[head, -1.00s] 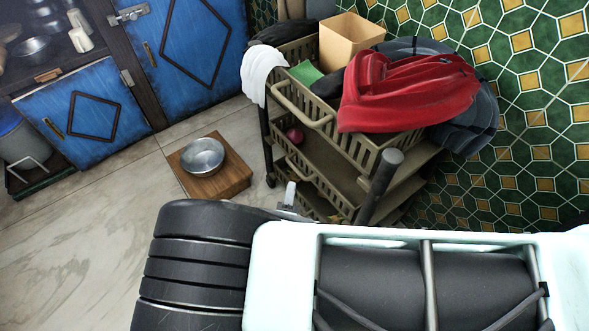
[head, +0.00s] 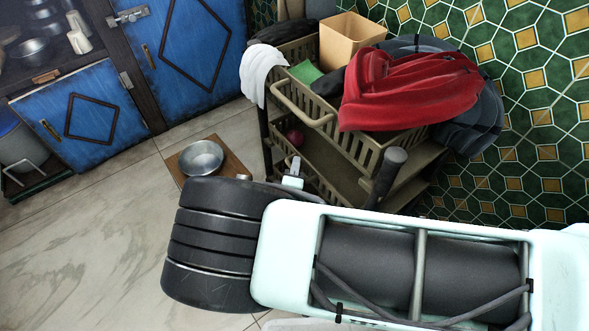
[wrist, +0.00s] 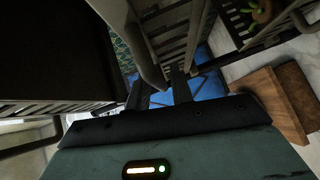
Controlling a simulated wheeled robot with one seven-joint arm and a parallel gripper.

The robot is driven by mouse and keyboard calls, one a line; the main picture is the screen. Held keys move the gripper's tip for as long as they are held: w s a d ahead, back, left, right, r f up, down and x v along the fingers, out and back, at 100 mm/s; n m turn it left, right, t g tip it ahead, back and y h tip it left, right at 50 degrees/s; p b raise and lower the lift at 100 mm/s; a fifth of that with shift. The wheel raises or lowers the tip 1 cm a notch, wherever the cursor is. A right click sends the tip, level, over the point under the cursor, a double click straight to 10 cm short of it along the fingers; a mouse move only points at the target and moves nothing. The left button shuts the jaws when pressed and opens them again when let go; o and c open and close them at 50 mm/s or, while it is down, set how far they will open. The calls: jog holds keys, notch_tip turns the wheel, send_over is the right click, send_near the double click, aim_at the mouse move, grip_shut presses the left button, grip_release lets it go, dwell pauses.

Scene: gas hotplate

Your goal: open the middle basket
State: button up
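The cart of slatted olive baskets stands in the middle of the head view. The middle basket (head: 318,183), with a slatted front, sits below the top basket (head: 365,155) and looks pushed in; my arm hides part of it. A small red round thing (head: 295,137) shows behind its front. In the wrist view, my gripper (wrist: 158,92) has its two dark fingers apart. A thick rounded handle bar (wrist: 146,55) reaches down to the gap between them. I cannot tell whether they touch it. The head view does not show the fingertips clearly.
The top basket carries a red cloth (head: 405,90), a tan box (head: 350,42) and a white cloth (head: 261,72). A metal bowl (head: 201,158) on a wooden block (head: 232,167) stands left of the cart. Blue cabinets (head: 90,110) line the back left. The marble floor at left is clear.

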grip_shut()
jog(key=shift+s+a, duration=0.1)
jog(key=shift+a, duration=0.05)
jog(key=s+a+b, duration=0.4)
jog(key=s+a, duration=0.7)
jog(key=a, duration=0.5)
jog(key=shift+s+a, duration=0.15)
jog(key=shift+a, duration=0.2)
jog(key=shift+o, duration=1.7)
grip_release()
jog(key=p+v, duration=0.3)
jog(key=v, duration=1.4)
jog(key=shift+s, duration=0.2)
